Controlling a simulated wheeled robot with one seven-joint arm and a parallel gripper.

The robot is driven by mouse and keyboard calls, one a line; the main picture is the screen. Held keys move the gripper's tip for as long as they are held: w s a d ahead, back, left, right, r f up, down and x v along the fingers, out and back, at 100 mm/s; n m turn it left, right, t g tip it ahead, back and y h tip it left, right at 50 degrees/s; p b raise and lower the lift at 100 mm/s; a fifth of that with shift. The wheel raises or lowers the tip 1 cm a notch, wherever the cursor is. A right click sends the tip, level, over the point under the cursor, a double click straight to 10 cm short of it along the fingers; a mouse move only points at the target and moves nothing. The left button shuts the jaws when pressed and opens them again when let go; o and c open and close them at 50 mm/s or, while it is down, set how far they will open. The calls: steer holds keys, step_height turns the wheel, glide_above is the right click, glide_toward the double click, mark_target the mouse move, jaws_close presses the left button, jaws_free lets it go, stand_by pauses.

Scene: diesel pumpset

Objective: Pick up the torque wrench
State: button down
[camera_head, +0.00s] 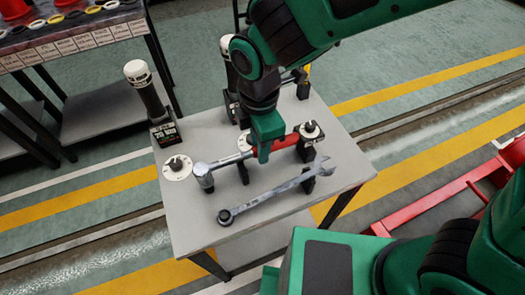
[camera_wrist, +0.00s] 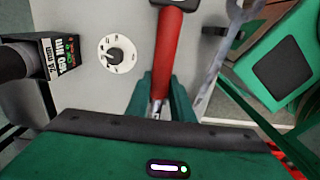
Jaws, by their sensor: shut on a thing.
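The torque wrench has a red handle (camera_head: 286,142) and a chrome shaft and head (camera_head: 204,176). It lies across the table above black holders. In the wrist view its red grip (camera_wrist: 168,45) runs up from between my fingers, with bare chrome shaft near them. My gripper (camera_head: 264,152) points down over the wrench and is shut on it near where red meets chrome. Its green fingers stand on both sides of the shaft in the wrist view (camera_wrist: 160,108). I cannot tell whether the wrench still touches its holders.
A chrome combination wrench (camera_head: 270,195) rests on the near side of the grey table (camera_head: 200,222). Black white-capped devices (camera_head: 150,100) and round white dials (camera_head: 177,167) stand around it. A shelf with rings (camera_head: 75,35) is at the upper left; a red frame (camera_head: 470,185) is at right.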

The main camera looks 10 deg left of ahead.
steer(key=s+a+r, duration=0.4)
steer(key=a+r, duration=0.3)
steer(key=a, duration=0.4)
steer(key=shift+r, duration=0.2)
steer(key=c, duration=2.2)
jaws_free()
jaws_close()
